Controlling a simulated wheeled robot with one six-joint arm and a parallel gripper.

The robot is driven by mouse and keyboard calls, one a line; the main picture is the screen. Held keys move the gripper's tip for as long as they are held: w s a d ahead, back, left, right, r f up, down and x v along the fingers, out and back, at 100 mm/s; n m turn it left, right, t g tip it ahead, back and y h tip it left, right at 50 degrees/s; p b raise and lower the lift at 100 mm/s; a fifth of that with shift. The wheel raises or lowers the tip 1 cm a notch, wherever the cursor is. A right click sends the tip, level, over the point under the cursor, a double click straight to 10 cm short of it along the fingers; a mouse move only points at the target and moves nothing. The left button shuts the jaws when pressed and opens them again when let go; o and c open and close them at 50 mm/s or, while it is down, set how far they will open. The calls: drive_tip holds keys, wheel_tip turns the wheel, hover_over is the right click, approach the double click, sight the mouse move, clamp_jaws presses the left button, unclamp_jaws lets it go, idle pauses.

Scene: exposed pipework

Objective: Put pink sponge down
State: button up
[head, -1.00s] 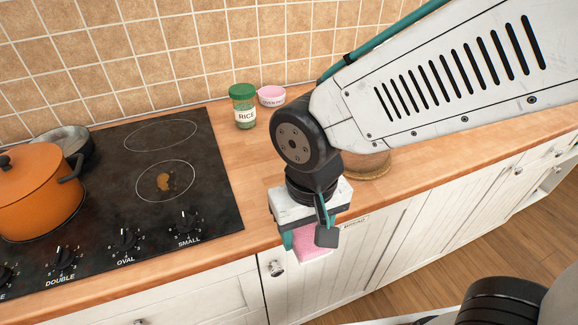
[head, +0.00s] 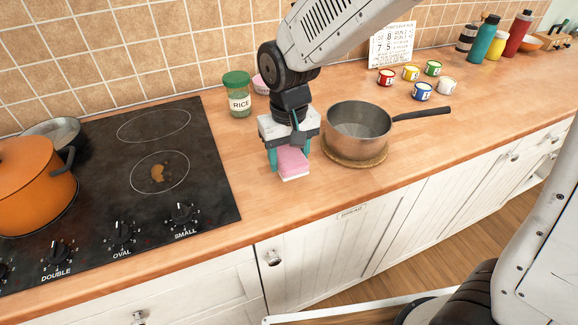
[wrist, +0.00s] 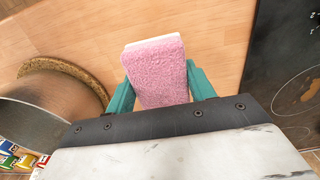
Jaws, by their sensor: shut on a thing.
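The pink sponge (head: 292,161) has a pale lower layer. My gripper (head: 288,157) is shut on it, with one teal finger on each side, over the wooden worktop between the hob and a saucepan. In the wrist view the sponge (wrist: 157,72) fills the space between the teal fingers (wrist: 160,88), its pink face toward the camera. I cannot tell whether its underside touches the worktop.
A steel saucepan (head: 358,130) sits on a cork mat (head: 355,162) just right of my gripper. The black hob (head: 110,185) with an orange pot (head: 35,188) lies left. A rice jar (head: 238,97) and a pink tub (head: 261,86) stand behind. Bare worktop (head: 240,185) lies in front.

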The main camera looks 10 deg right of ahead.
wheel_tip(320, 180, down, 4)
drive_tip(key=shift+r, duration=0.2)
